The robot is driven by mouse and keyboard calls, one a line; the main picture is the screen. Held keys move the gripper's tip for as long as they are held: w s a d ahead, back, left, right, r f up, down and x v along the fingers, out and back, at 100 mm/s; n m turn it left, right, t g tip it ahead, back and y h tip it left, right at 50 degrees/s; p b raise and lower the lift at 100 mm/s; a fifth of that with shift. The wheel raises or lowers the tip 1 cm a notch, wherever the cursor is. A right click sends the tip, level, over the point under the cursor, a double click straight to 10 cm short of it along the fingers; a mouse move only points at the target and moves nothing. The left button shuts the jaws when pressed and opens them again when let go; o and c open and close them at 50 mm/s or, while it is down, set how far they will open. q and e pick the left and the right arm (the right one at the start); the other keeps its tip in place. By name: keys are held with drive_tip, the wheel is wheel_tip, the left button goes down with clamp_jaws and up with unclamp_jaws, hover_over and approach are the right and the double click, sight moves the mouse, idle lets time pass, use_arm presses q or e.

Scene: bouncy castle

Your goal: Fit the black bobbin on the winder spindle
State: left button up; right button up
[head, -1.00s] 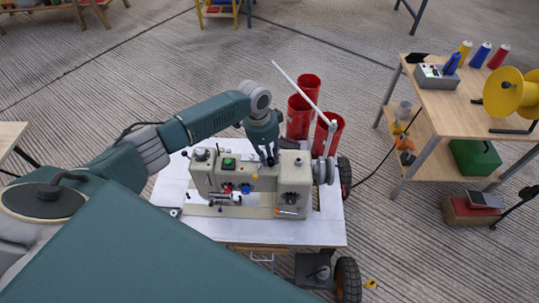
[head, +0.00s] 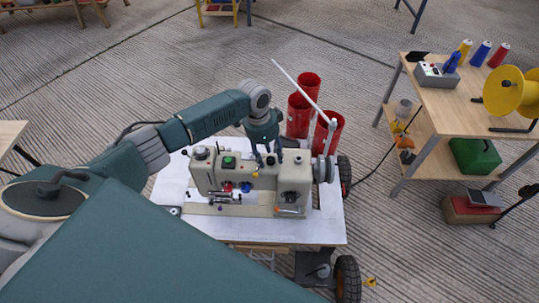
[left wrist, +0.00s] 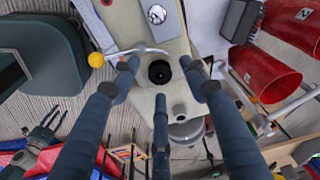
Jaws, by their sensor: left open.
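The winder (head: 250,190) is a cream machine on a white-topped cart. My left gripper (head: 268,161) is open above the middle of its top, fingers spread. In the left wrist view the black bobbin (left wrist: 159,71) shows as a dark round piece against the machine top, between my three separated fingertips (left wrist: 160,75) and apart from them. The winder spindle is hidden under it, so I cannot tell how deep the bobbin sits. My right gripper (left wrist: 45,138) shows small at the lower left of the left wrist view; its jaws are unclear.
A yellow-knobbed lever (left wrist: 96,60) is close to my left fingers. A pale slanted rod (head: 300,92) rises on the winder's right, with red cylinders (head: 298,115) behind. A wooden bench (head: 470,100) with spools stands at right.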

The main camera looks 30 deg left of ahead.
use_arm(q)
wheel_tip(320, 180, up, 12)
drive_tip(key=s+a, duration=0.1)
drive_tip(key=shift+a+f, duration=0.15)
drive_tip(key=shift+a, duration=0.1)
idle(0.5)
